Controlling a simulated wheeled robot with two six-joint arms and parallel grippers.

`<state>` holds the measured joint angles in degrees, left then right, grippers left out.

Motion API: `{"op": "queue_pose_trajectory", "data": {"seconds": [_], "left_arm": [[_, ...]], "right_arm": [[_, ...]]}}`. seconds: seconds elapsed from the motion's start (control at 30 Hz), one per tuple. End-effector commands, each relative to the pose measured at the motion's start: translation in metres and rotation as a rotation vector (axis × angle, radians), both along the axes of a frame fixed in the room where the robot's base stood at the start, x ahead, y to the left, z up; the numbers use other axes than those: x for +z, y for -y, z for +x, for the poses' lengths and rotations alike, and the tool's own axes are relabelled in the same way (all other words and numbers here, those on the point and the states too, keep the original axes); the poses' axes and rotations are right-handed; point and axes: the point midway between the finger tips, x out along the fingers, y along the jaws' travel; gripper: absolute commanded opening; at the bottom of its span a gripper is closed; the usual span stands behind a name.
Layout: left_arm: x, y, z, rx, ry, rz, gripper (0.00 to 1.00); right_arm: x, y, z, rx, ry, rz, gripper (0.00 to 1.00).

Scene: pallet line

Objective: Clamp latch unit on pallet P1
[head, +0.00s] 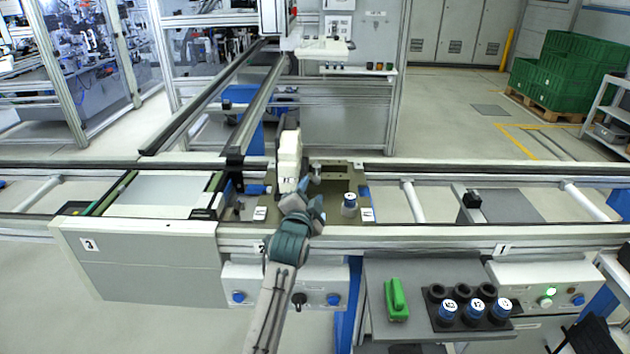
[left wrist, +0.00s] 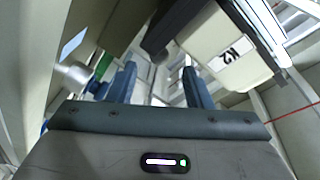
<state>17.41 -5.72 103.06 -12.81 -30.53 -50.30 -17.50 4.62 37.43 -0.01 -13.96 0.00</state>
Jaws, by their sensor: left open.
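A brownish pallet plate (head: 330,210) sits on the line at the station marked 2. My left gripper (head: 303,198) is at this unit's front lower side in the head view, partly hiding the pallet. In the left wrist view its two blue fingers (left wrist: 160,85) are apart with nothing between them, and the cream unit is to their right. My right gripper is not in view.
A white and blue cylinder (head: 349,205) stands on the pallet's right part. In front, a grey shelf holds a green object (head: 396,300) and a black rack (head: 445,322) with several blue and white cylinders. Conveyor rails (head: 440,235) run across the front.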

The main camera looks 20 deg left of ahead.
Motion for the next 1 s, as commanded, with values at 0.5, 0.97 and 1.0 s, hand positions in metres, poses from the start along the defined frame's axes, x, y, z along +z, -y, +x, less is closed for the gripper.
{"op": "queue_pose_trajectory", "data": {"seconds": [0.5, 0.97, 1.0], "left_arm": [[0.000, -0.004, 0.048, 0.000, 0.000, -0.001, 0.46], [-0.001, -0.004, 0.047, -0.001, -0.001, -0.001, 0.00], [-0.001, -0.004, 0.047, -0.001, -0.001, -0.001, 0.00]], "right_arm": [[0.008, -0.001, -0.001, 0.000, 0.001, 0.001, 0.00], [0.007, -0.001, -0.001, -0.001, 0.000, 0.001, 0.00], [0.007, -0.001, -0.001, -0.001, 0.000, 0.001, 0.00]]}}
